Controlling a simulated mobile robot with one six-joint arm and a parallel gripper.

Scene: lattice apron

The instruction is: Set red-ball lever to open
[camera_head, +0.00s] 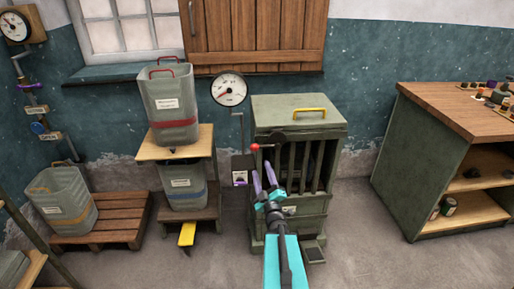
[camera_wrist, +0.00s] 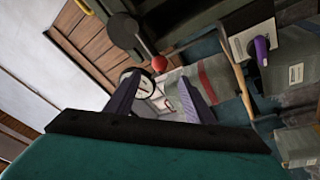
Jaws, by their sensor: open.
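The red-ball lever (camera_head: 255,147) sticks out to the left from its dark pivot at the upper front of the green barred cabinet (camera_head: 298,112). Its arm lies roughly level in the head view. My gripper (camera_head: 264,174) is open, its two purple fingers pointing up just below and right of the red ball. In the wrist view the red ball (camera_wrist: 159,63) shows beyond the fingertips, between them and a little above, with the dark pivot disc to its upper left. My gripper (camera_wrist: 157,84) appears empty, and the ball looks apart from both fingers. No open marking for this lever is legible.
A wall gauge (camera_head: 228,90) hangs left of the cabinet, above a rod and a purple-marked box (camera_head: 240,178). Grey bins on a wooden stand (camera_head: 175,145) are at left, with a yellow pedal (camera_head: 187,234) below. A workbench (camera_head: 455,115) stands right.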

